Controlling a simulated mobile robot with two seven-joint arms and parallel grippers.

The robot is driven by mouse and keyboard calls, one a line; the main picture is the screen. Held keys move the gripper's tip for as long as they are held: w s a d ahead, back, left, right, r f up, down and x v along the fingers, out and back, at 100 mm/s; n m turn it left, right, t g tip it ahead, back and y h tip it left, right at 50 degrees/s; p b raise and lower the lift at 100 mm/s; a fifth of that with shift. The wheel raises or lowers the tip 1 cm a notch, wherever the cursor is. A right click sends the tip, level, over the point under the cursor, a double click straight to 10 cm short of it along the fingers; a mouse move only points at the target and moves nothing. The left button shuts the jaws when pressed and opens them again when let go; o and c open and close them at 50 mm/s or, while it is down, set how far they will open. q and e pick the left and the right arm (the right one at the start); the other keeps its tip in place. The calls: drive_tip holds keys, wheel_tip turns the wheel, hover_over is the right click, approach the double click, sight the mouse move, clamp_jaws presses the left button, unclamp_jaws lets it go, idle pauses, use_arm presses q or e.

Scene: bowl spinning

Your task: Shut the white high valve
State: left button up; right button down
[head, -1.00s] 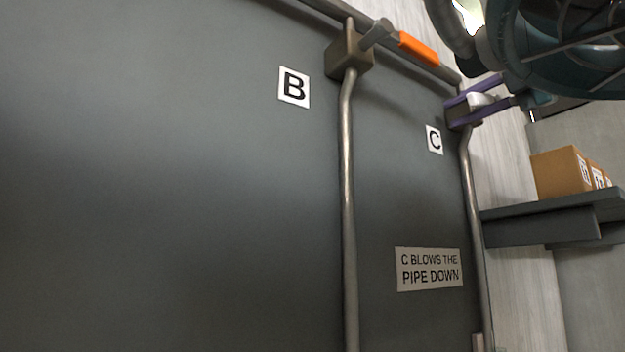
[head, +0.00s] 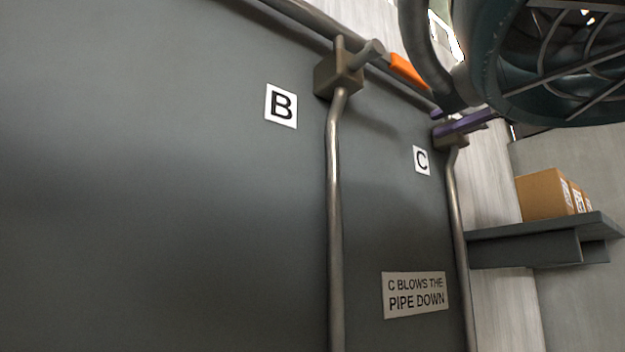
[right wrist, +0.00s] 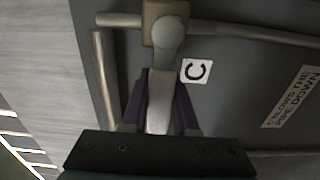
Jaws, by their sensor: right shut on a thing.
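The valve by the C label has a brown block body (head: 452,140) on a pipe at the top right of the grey panel. Its white lever (right wrist: 158,108) lies between the purple fingers of my right gripper (right wrist: 162,108) in the right wrist view. The gripper is shut on the lever. In the head view my right gripper (head: 462,124) is at the valve, partly covered by my own arm, and the lever is mostly hidden there. My left gripper is not in view.
A valve with an orange handle (head: 408,71) is by the B label (head: 281,105), left of C. A sign (head: 415,295) reads "C blows the pipe down". Cardboard boxes (head: 545,194) stand on a dark shelf (head: 520,240) at the right.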

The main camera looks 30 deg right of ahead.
drive_tip(key=shift+d, duration=0.15)
drive_tip(key=c, duration=0.7)
unclamp_jaws()
drive_tip(key=s+b, duration=0.1)
drive_tip(key=s, duration=0.2)
drive_tip(key=s+b, duration=0.1)
drive_tip(key=s, duration=0.2)
drive_tip(key=s+b, duration=0.1)
drive_tip(key=s, duration=0.3)
drive_tip(key=shift+d, duration=0.3)
